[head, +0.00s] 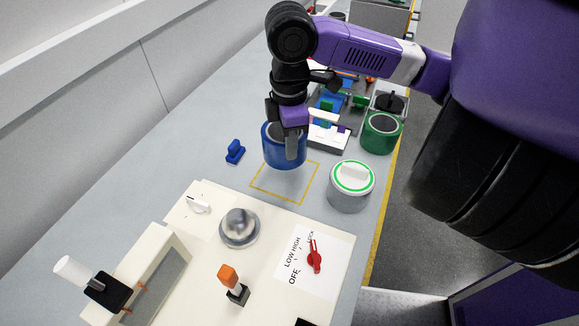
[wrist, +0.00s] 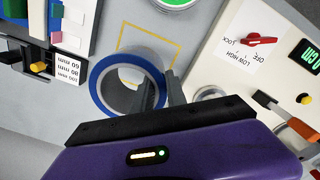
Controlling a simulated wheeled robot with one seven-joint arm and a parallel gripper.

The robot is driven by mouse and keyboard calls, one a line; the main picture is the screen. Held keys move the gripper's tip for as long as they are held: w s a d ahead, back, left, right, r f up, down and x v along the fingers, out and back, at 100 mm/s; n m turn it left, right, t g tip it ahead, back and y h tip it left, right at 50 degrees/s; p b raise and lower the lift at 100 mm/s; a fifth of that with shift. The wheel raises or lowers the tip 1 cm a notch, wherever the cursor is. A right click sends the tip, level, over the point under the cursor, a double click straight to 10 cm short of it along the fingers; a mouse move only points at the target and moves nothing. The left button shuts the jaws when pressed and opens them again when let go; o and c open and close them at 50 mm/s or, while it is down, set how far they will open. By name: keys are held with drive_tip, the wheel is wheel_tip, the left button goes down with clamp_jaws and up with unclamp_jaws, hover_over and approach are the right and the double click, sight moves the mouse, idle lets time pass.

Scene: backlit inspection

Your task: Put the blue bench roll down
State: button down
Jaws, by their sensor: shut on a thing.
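The blue bench roll (head: 270,150) is upright, held by my gripper (head: 291,146) at the back edge of a yellow outlined square (head: 284,197) on the grey bench. In the wrist view, the roll (wrist: 98,84) shows as a blue ring with a grey inside. My gripper (wrist: 158,92) is shut on its wall, one finger inside the ring and one outside. The roll hides part of the yellow outline (wrist: 150,25). I cannot tell for sure whether its underside touches the bench.
A grey tin with a green-ringed lid (head: 350,190) stands right of the square, and a green roll (head: 381,134) behind it. A small blue object (head: 235,151) lies left. A cream panel (head: 270,240) with knobs is in front. The square's inside is clear.

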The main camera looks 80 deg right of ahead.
sight(290, 169)
drive_tip(key=shift+f, duration=4.1)
drive_tip(key=shift+f+b, duration=0.2)
drive_tip(key=shift+b, duration=0.1)
drive_tip(key=c, duration=1.3)
unclamp_jaws()
drive_tip(key=shift+c, duration=0.2)
wheel_tip(290, 169, up, 12)
drive_tip(key=shift+r+p, duration=0.2)
drive_tip(key=shift+p, duration=0.3)
